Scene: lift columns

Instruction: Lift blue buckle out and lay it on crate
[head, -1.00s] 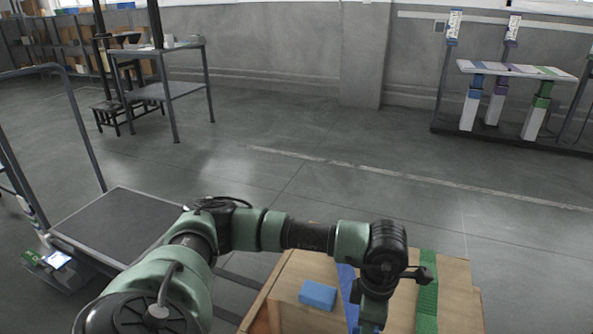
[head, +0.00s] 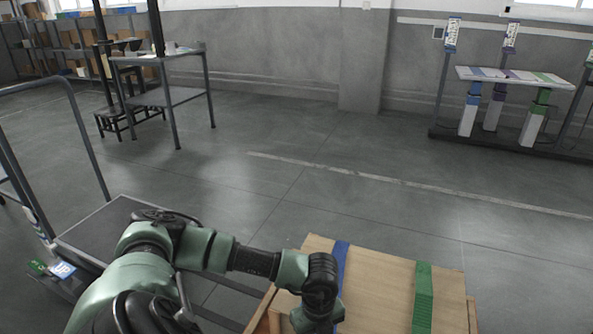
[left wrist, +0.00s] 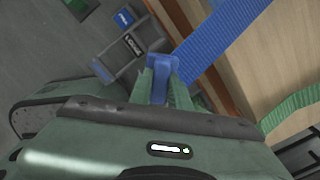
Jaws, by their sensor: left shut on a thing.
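The wooden crate (head: 383,275) stands at the bottom of the head view, with a blue strap (head: 341,256) and a green strap (head: 422,290) across its top. My left gripper (head: 312,322) is low over the crate's left part, its fingertips out of sight there. In the left wrist view the left gripper (left wrist: 161,92) is shut on the blue buckle (left wrist: 160,66). The buckle shows between and beyond the fingers. The blue strap (left wrist: 228,35) runs close beside it; I cannot tell whether they touch. My right gripper is not in view.
A flat cart (head: 100,228) with a tall rail stands at the left. A grey table (head: 170,97) is behind it. A rack with coloured columns (head: 515,75) stands at the far right. The floor between is clear.

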